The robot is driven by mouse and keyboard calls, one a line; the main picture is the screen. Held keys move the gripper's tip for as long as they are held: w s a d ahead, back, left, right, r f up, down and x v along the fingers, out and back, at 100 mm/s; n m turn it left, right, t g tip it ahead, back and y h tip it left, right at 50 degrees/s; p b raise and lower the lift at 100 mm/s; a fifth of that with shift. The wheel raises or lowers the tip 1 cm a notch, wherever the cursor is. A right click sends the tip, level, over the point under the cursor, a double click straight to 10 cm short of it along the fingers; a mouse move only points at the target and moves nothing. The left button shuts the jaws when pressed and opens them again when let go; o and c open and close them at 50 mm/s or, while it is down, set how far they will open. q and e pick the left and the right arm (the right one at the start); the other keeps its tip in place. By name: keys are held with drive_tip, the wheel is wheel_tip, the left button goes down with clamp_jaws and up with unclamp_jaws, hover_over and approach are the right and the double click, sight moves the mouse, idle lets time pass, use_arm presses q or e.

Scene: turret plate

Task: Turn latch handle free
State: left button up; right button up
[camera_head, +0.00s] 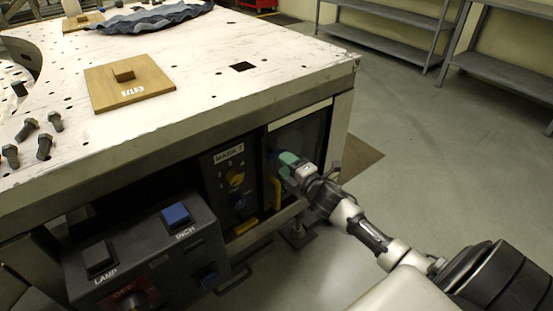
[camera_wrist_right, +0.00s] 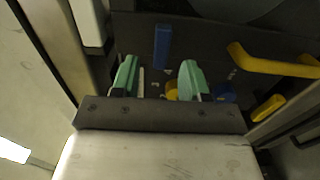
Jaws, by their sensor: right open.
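My right gripper (camera_head: 287,159) is at the panel under the table's right corner. In the wrist view its two green fingertips (camera_wrist_right: 158,78) stand apart, with no held object visible between them. A yellow bent handle (camera_wrist_right: 275,62) lies to the right of the fingers, apart from them; a yellow bar also shows below the gripper in the head view (camera_head: 275,191). A blue upright bar (camera_wrist_right: 162,45) stands just beyond the gap between the fingers. A small yellow part (camera_wrist_right: 171,91) and a blue part (camera_wrist_right: 222,93) sit low by the right finger. Which part is the latch handle is unclear.
A dark control box (camera_head: 150,255) with LAMP and INCH buttons juts out farther left. The perforated tabletop (camera_head: 200,60) overhangs; a wooden plate (camera_head: 128,85) and bolts lie on it.

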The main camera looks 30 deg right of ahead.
sight(273, 154)
drive_tip(key=w, duration=0.4)
drive_tip(key=shift+w+a, duration=0.15)
drive_tip(key=shift+w, duration=0.25)
use_arm(q)
drive_tip(key=shift+w+d+r, duration=0.15)
drive_tip(key=shift+w+r, duration=0.35)
drive_tip(key=shift+r, duration=0.15)
use_arm(e)
clamp_jaws()
